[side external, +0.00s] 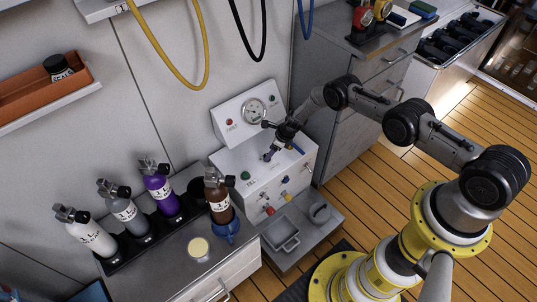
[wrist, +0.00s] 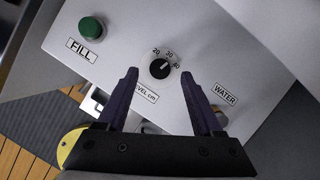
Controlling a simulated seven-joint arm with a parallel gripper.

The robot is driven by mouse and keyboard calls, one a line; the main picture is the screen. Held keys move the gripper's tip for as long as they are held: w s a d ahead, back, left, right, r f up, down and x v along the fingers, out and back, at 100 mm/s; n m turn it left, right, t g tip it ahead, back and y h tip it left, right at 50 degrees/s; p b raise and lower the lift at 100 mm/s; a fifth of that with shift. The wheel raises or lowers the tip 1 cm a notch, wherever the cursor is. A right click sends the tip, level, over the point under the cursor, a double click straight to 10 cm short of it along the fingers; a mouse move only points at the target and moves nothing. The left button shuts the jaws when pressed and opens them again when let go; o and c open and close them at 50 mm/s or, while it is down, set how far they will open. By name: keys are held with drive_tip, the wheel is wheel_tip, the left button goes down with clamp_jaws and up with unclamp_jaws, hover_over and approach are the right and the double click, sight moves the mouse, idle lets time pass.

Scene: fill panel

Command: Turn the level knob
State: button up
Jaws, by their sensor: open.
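The level knob (wrist: 160,69) is a small round black knob on the white panel (wrist: 230,45). Marks 20, 30 and what looks like 40 run around its upper right, above a "LEVEL cm" label (wrist: 144,92). Its pale pointer seems to aim up and right, but the exact mark is hard to read. My gripper (wrist: 160,74) is open, its two dark fingers apart on either side of the knob in the wrist view. Contact cannot be seen. In the side view my gripper (side external: 267,141) is over the panel top and hides the knob.
A green FILL button (wrist: 91,27) is left of the knob, and a WATER label (wrist: 225,94) is to the right. A gauge (side external: 254,111) stands on the upright panel behind. Several bottles, including a brown one (side external: 218,198), stand on the left counter.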

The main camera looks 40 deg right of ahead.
drive_tip(key=shift+x, duration=1.4)
drive_tip(key=shift+c, duration=0.3)
clamp_jaws()
